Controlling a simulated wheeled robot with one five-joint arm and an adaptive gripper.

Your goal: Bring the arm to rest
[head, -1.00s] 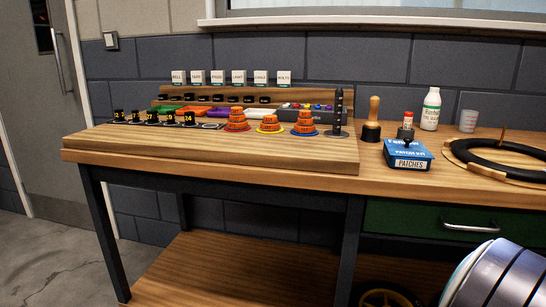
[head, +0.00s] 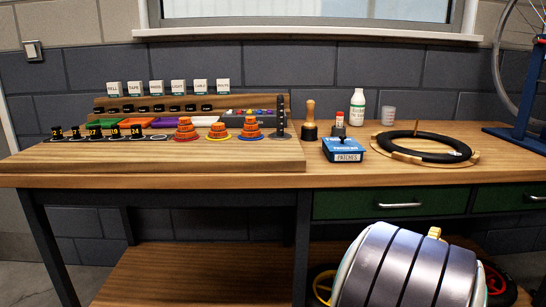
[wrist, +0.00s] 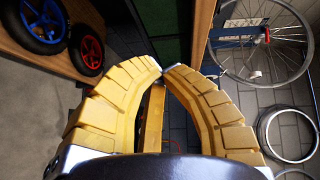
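My gripper (wrist: 163,71) fills the middle of the wrist view. Its two yellow fingers curve in and their tips come together, with nothing seen held at the tips. In the head view my arm stands at the lower right in front of the bench, and only a small yellow bit of the gripper (head: 434,233) shows above it. The rest of the gripper is hidden behind my arm there. The gripper is apart from the things on the bench top.
The wooden bench (head: 240,180) carries orange stacks, a blue patches box (head: 343,150), a white bottle (head: 357,107) and a black tyre (head: 420,147). Green drawers (head: 405,203) are below. Small wheels (wrist: 88,50) lie on the shelf; a spoked wheel (wrist: 262,40) is at right.

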